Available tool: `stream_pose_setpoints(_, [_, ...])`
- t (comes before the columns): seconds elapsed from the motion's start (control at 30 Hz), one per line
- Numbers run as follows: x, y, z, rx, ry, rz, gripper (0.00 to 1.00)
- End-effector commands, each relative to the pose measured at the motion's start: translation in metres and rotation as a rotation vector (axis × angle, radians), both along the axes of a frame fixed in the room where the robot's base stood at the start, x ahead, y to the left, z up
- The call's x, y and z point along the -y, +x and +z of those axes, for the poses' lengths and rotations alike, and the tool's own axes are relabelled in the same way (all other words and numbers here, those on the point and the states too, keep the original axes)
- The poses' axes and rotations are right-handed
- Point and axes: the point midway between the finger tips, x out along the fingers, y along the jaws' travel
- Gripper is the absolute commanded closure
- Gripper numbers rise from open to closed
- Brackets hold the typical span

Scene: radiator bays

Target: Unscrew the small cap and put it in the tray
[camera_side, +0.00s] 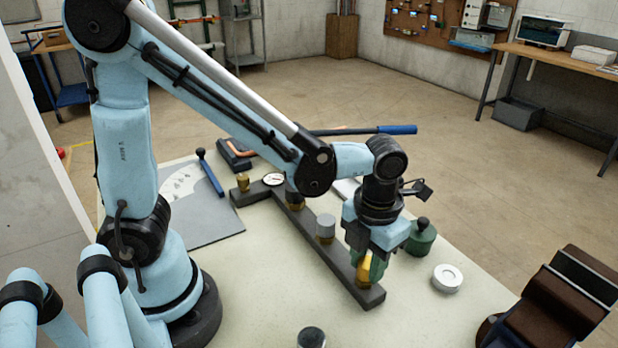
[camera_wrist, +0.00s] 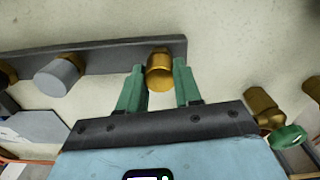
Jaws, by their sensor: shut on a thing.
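A dark grey bar (camera_side: 340,270) lies on the table and bears several fittings, also seen in the wrist view (camera_wrist: 105,57). My gripper (camera_side: 366,268) points down at the bar's near end. Its green fingers (camera_wrist: 158,84) are shut on a small brass cap (camera_wrist: 160,74), which is at the bar's end and shows in the side view (camera_side: 362,272). I cannot tell if the cap is still threaded on. A wider grey cap (camera_side: 325,227) stands farther along the bar. No tray is certain; a dark shallow holder (camera_side: 235,155) with an orange piece lies at the back.
A white round dish (camera_side: 447,278) and a green round object with a black knob (camera_side: 421,238) stand right of my gripper. A brown-and-black block (camera_side: 560,300) is at the right. A grey board (camera_side: 190,225) lies left. The table front is mostly clear.

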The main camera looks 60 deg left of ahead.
Motion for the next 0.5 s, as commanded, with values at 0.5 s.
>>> stream_pose_setpoints(0.5, [0.0001, 0.0, 0.0004, 0.0, -0.001, 0.583, 1.0])
